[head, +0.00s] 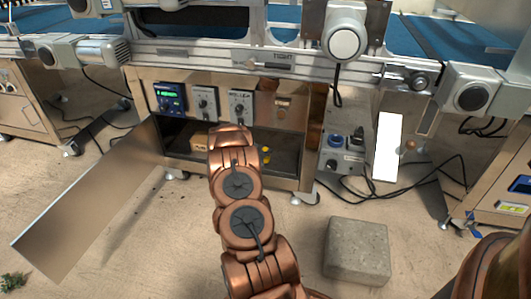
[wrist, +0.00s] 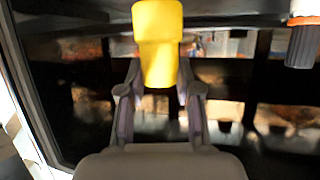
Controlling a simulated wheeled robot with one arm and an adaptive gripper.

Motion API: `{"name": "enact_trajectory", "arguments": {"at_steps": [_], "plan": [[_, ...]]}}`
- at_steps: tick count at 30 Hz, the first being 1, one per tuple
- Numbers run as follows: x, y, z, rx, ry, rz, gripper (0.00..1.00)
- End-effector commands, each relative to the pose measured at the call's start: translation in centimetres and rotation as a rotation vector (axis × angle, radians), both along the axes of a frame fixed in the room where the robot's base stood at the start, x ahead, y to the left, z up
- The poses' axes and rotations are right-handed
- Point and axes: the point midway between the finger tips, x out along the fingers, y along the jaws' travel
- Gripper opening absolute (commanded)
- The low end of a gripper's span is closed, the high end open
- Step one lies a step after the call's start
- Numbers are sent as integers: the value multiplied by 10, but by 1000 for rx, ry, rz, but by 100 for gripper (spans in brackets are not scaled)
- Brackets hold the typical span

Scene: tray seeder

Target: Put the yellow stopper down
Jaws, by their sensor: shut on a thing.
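The yellow stopper (wrist: 158,40) is upright in the wrist view, with a wider top and a narrower lower part. My gripper (wrist: 160,78) is shut on its lower part, one finger on each side. In the head view my copper-coloured arm reaches into the open cabinet (head: 220,80) under the machine and hides the gripper. Small yellow spots (head: 266,151) show inside the cabinet to the right of my arm; I cannot tell whether one is the held stopper.
In the wrist view an orange and grey piece (wrist: 303,35) is at the upper right. The open cabinet door (head: 90,205) stands out at the left. A control panel (head: 203,101) is above the opening. A concrete block (head: 357,251) and cables (head: 420,190) are on the floor at right.

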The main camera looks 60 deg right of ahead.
Motion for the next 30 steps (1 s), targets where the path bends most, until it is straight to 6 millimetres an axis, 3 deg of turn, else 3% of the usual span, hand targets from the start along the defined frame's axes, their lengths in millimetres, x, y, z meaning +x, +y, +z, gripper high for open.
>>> {"name": "enact_trajectory", "arguments": {"at_steps": [12, 19, 27, 30], "plan": [[23, -38, -5, -1, -1, -1, 0], [27, -43, -7, 0, -2, 1, 0], [26, -44, -39, -2, -1, 1, 0], [27, -43, -39, -2, -3, 1, 0]]}}
